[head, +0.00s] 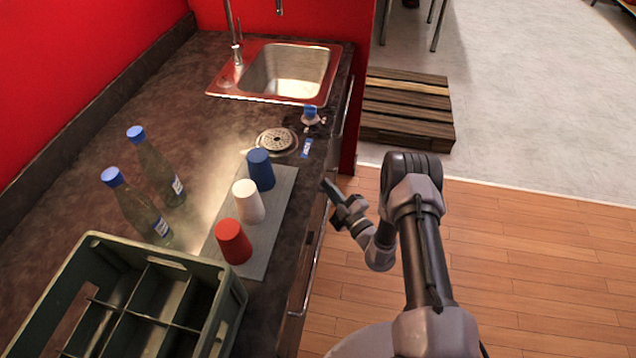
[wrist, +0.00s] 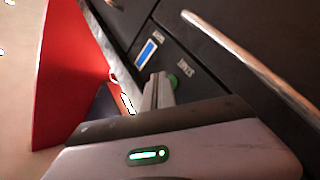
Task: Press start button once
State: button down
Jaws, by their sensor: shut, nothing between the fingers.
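A green round button (wrist: 173,81) sits on the dark front panel (wrist: 205,65) in the wrist view. It is partly hidden behind my fingertips. Small pale lettering beside it is too blurred to read surely. My gripper (wrist: 158,92) is shut and empty, its tips pointing at the panel right at the button's left edge. I cannot tell whether they touch it. In the head view my gripper (head: 328,187) is low beside the counter's front edge; the button does not show there.
A blue-lit display (wrist: 147,53) is on the panel above the button. A metal handle bar (wrist: 250,62) crosses the upper right. A red panel (wrist: 68,85) stands at left. Cups, bottles (head: 155,165) and a crate (head: 70,262) stand on the counter (head: 110,85).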

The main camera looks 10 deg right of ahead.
jog(key=shift+w+a, duration=0.1)
jog(key=shift+a, duration=0.25)
dwell(0.5)
dwell(0.3)
jog(key=shift+s+d, duration=0.25)
jog(key=shift+d, duration=0.5)
jog(key=d, duration=0.1)
jog(key=s+d, duration=0.1)
jog(key=d, duration=0.1)
jog(key=d+b, duration=0.1)
jog(key=shift+s+d, duration=0.25)
jog(key=shift+d, duration=0.15)
dwell(0.4)
